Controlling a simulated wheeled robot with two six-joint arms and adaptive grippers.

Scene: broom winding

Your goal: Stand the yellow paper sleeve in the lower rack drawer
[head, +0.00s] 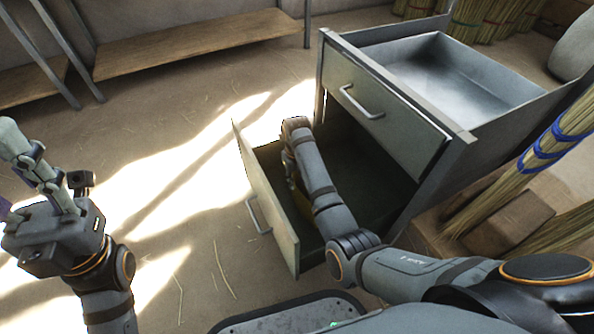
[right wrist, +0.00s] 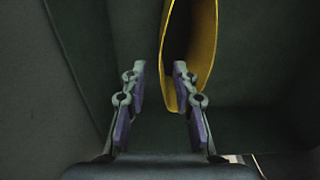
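The yellow paper sleeve (right wrist: 208,45) is in the right wrist view, its dark hollow side showing, within the dark lower drawer. In the head view only a sliver of yellow shows beside my right forearm. The lower drawer (head: 268,195) is pulled out. My right gripper (right wrist: 158,80) is open, fingers apart, down inside the drawer. Its right finger overlaps the sleeve's lower end; I cannot tell whether they touch. My arm hides this gripper in the head view. My left gripper (head: 12,172) is open and empty at the left, partly cut off by the picture edge.
Straw brooms with blue bands (head: 540,150) and a wooden block (head: 510,222) stand at right. A wooden shelf (head: 190,45) is at the back. The floor at left is clear.

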